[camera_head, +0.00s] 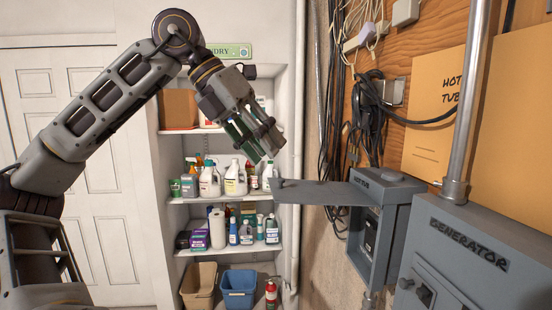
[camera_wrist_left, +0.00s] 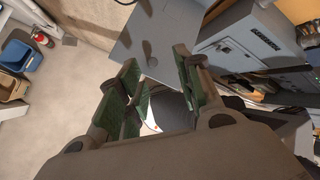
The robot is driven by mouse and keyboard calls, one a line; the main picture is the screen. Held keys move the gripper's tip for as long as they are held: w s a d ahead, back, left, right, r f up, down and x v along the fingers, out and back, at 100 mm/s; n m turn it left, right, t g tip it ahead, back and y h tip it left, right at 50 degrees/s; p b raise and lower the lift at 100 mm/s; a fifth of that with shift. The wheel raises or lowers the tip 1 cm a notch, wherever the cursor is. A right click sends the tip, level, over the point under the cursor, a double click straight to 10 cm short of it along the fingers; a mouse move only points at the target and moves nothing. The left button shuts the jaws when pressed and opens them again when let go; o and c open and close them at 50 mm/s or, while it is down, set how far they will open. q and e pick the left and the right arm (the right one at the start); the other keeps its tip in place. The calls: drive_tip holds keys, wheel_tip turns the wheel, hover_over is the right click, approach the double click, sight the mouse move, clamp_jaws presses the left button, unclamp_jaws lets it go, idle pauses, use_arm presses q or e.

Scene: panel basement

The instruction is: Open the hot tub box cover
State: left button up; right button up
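The grey hot tub box (camera_head: 372,240) is on the wall at the right in the head view. Its cover (camera_head: 325,193) is raised and stands out about level to the left, so the front of the box is uncovered and dark parts show inside. The cover also looks to be the grey plate beyond the fingers in the left wrist view (camera_wrist_left: 160,35). My left gripper (camera_head: 268,148) is just above and left of the cover's free edge. Its fingers are apart with nothing between them (camera_wrist_left: 157,65); contact with the cover is unclear. My right gripper is not in view.
The grey generator box (camera_head: 465,255) and a vertical pipe (camera_head: 468,100) stand right of the hot tub box. Black cables (camera_head: 365,120) hang above it. Shelves with bottles (camera_head: 225,202) and bins (camera_head: 238,288) are behind at the left. A white door (camera_head: 110,200) is farther left.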

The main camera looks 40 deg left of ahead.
use_arm(q)
drive_tip(key=v, duration=0.6)
drive_tip(key=shift+s, duration=0.45)
drive_tip(key=shift+w, duration=0.15)
